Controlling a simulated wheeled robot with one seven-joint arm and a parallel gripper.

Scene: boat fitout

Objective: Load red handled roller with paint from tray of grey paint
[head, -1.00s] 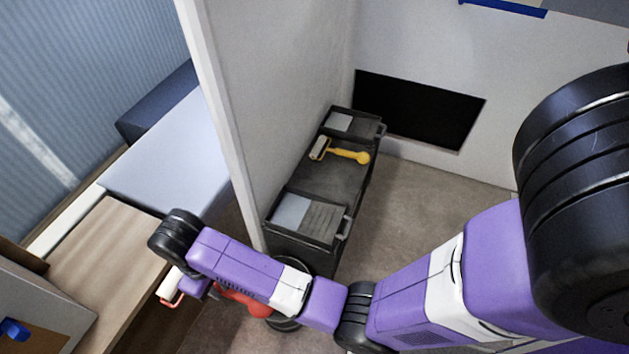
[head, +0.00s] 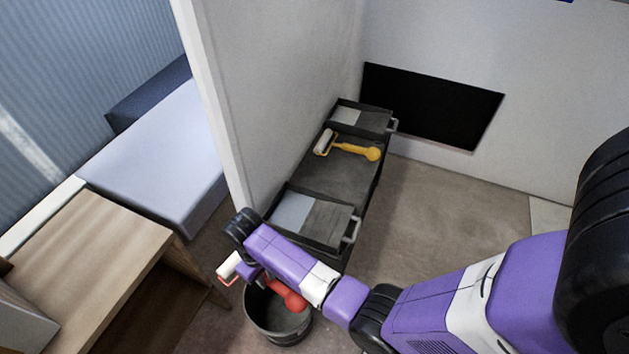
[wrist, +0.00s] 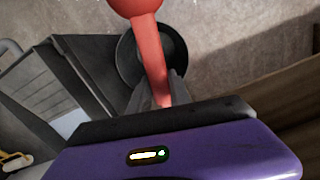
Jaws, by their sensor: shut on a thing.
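My gripper (wrist: 165,100) is shut on the red-handled roller. The red handle (head: 287,294) sticks out to the right of my wrist in the head view, and the pale roller head (head: 229,266) shows to its left. The handle (wrist: 147,45) also fills the top middle of the wrist view. A near paint tray (head: 325,240) with grey paint stands on the dark cart, just behind my forearm. A second tray (head: 372,129) with grey paint stands at the cart's far end. The roller is held apart from both trays.
A yellow-handled roller (head: 357,150) lies on the dark cart (head: 318,178) between the trays. A black bucket (head: 272,325) stands on the floor below my gripper. A white partition (head: 225,100) borders the cart's left. A wooden desk (head: 85,260) is at left. Floor right of the cart is clear.

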